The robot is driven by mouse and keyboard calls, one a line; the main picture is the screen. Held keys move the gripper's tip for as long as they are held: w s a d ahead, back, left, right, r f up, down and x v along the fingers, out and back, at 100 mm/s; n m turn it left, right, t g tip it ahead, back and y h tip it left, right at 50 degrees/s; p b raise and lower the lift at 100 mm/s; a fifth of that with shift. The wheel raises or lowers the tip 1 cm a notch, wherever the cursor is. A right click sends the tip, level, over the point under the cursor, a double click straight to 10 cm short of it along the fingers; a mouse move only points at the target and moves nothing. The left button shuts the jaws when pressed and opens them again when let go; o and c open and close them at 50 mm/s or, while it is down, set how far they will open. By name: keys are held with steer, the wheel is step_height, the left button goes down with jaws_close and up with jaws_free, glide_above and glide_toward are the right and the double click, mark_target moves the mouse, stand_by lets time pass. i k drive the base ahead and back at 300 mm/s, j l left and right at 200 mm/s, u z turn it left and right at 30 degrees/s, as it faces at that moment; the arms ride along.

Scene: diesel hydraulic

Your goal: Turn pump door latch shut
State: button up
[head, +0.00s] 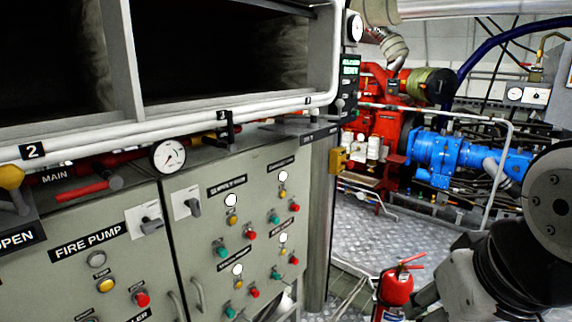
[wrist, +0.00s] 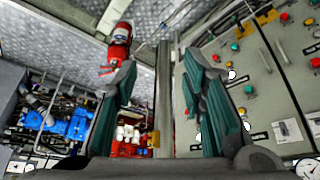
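The cabinet door marked FIRE PUMP (head: 90,270) fills the lower left of the head view and looks flush with its frame. Its grey latch (head: 151,225) sits on a white plate near the door's upper right corner, its lever roughly sideways. A similar latch (head: 193,207) is on the neighbouring door (head: 245,215), across the seam. In the head view, my arm is at the lower right, well away from the pump latch.
A pressure gauge (head: 168,156) and white pipes (head: 150,125) run above the doors. A post (head: 320,200) stands at the cabinet's right end. A red fire extinguisher (head: 395,287) stands near my arm. A red engine (head: 382,115) and blue pump (head: 445,152) lie behind; plated floor (head: 375,235) is between.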

mark_target(149, 226)
steer(key=j+u, duration=0.1)
steer(key=u, duration=1.5)
steer(key=i+l, duration=0.05)
